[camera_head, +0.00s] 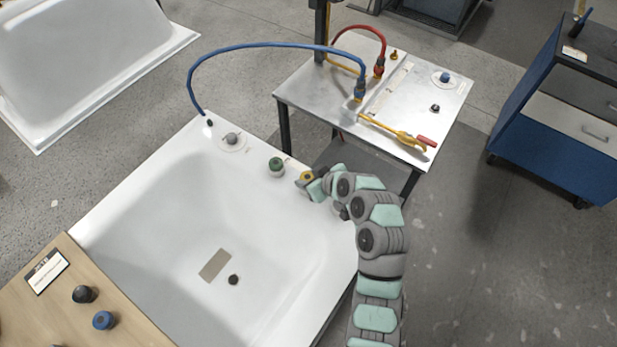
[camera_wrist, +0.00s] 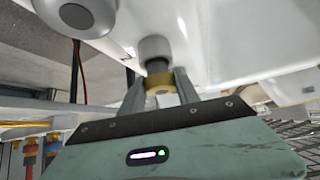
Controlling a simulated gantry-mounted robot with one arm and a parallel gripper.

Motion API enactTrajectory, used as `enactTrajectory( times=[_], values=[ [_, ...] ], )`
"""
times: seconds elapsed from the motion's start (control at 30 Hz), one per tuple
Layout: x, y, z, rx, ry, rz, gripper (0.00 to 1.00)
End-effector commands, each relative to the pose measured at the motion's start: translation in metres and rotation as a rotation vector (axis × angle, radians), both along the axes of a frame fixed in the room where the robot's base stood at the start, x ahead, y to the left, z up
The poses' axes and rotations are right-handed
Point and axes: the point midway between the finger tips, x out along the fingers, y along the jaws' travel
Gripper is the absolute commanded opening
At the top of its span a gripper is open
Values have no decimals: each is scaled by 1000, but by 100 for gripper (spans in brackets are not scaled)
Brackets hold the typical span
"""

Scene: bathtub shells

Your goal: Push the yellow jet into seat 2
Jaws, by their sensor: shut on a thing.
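The yellow jet (camera_head: 306,176) is at the tub's back rim, at the tip of my arm. In the wrist view the yellow jet (camera_wrist: 158,82) sits between the two fingers of my gripper (camera_wrist: 160,92), which is shut on it. A pale round fitting (camera_wrist: 155,47) is directly in front of the jet, with a dark band between them. I cannot tell how deep the jet sits. In the head view my gripper (camera_head: 312,184) partly hides this spot. Seat numbers are not readable.
A green jet (camera_head: 276,164) stands on the rim of the white tub (camera_head: 125,208), left of the yellow one. A grey fitting (camera_head: 232,138) is farther left. A metal table (camera_head: 432,92) with hoses stands behind. A wooden board (camera_head: 38,318) holds dark and blue pieces.

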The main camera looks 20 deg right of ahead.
Motion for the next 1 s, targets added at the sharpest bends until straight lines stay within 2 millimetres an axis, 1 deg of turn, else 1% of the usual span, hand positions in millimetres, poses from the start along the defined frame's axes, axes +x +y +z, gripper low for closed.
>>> enactTrajectory(
  times=[0.3, 0.33, 0.6, 0.63, 0.87, 1.0],
  values=[
    [0, 0, -9, 0, 0, 0, 0],
    [0, 0, -8, -1, 0, 1, 40],
    [0, 0, -8, 0, 1, 1, 62],
    [0, 0, -8, 0, 1, 1, 63],
    [0, 0, -8, 0, 0, 0, 63],
    [-7, -3, -1, -1, 0, -1, 63]
  ],
)
